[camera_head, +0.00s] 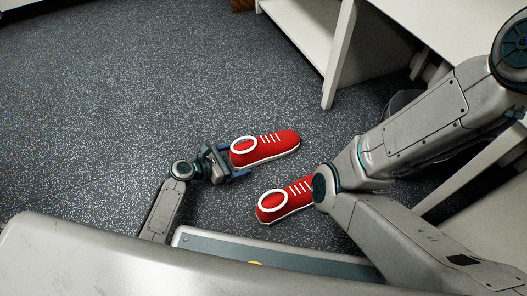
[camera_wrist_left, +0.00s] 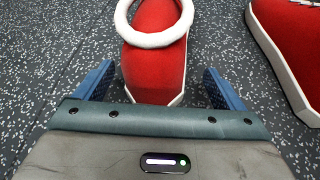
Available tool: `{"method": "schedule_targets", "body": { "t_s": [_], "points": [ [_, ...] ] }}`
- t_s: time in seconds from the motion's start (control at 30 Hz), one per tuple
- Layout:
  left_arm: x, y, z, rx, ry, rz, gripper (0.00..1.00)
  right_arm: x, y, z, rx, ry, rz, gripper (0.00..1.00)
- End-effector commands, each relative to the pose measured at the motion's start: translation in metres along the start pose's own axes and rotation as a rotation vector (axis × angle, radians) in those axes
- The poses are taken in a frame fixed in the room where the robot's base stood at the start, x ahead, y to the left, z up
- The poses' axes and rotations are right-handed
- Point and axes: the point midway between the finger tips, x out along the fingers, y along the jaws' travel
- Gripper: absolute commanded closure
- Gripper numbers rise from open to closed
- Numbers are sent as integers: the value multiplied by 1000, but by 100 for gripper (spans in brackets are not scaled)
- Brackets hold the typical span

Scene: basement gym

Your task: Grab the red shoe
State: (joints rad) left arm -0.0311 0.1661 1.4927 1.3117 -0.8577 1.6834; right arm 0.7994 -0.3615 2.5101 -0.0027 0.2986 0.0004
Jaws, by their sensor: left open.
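A red shoe (camera_head: 278,149) with white laces and a white sole rim lies on the grey floor, its toe to the right. My left gripper (camera_head: 236,162) is open at the heel end of this shoe. In the left wrist view the heel of the shoe (camera_wrist_left: 155,78) sits between the two blue fingers, with a small gap on each side. A second red shoe (camera_head: 287,202) lies nearer to me, partly hidden by my right arm. It also shows at the right edge of the left wrist view (camera_wrist_left: 290,42). My right gripper is out of view.
A white shelf unit (camera_head: 338,55) and a white table (camera_head: 450,30) stand at the upper right. The speckled floor (camera_head: 130,90) is clear at the upper left. My right arm's links cover much of the right side.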

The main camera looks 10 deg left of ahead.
Motion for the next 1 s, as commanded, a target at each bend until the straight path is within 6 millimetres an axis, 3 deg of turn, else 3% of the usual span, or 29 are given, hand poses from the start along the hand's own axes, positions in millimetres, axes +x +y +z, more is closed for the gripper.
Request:
{"method": "schedule_targets", "body": {
  "t_s": [0.03,0.2,0.5,0.8,1.0],
  "points": [
    [8,2,-5,3,-3,1,9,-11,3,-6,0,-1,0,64],
    [24,1,-2,1,-1,1,9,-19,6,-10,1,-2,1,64],
    [27,2,0,0,0,0,9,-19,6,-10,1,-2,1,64],
    [26,1,0,1,0,0,65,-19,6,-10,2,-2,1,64],
    [26,2,1,1,-1,1,65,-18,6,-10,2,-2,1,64]
  ]
}}
